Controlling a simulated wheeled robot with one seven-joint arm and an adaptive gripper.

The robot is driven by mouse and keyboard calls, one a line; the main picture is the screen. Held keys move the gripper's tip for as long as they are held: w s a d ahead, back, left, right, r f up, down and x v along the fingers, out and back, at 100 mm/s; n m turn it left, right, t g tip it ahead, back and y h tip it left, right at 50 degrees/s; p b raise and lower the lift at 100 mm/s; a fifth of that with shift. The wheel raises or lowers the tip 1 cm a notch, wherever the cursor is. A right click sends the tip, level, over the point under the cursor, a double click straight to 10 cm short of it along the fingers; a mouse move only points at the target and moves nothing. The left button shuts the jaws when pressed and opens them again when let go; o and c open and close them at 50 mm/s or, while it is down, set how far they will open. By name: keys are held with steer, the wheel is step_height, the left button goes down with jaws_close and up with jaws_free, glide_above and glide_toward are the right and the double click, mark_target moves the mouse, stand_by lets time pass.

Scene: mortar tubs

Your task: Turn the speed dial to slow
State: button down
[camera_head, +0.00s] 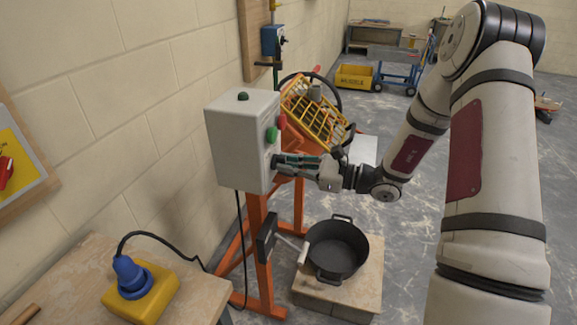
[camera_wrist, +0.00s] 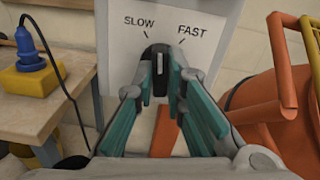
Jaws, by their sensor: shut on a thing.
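The speed dial (camera_wrist: 157,56) is a black knob with a white line on the grey control box (camera_head: 236,145). In the wrist view, the words SLOW and FAST stand above it, left and right, each with a tick mark. The white line points nearly straight up, between the two ticks. My gripper (camera_wrist: 159,84) is shut on the dial, with a teal-padded finger on each side. In the head view, my gripper (camera_head: 281,163) reaches the box's front from the right, and the dial is hidden behind the fingers.
A green button (camera_head: 271,134) sits above my gripper on the box. An orange mixer frame (camera_head: 258,245) with a yellow grille (camera_head: 313,112) stands close by. A black tub (camera_head: 337,249) rests on a low block below. A blue plug on a yellow box (camera_head: 141,290) lies on the bench at left.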

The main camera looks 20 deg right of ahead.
steer(key=n+b, duration=0.1)
steer(key=n, duration=0.4)
stand_by(0.6)
steer(key=c, duration=1.6)
jaws_free()
steer(key=shift+c, duration=0.2)
steer(key=v, duration=1.2)
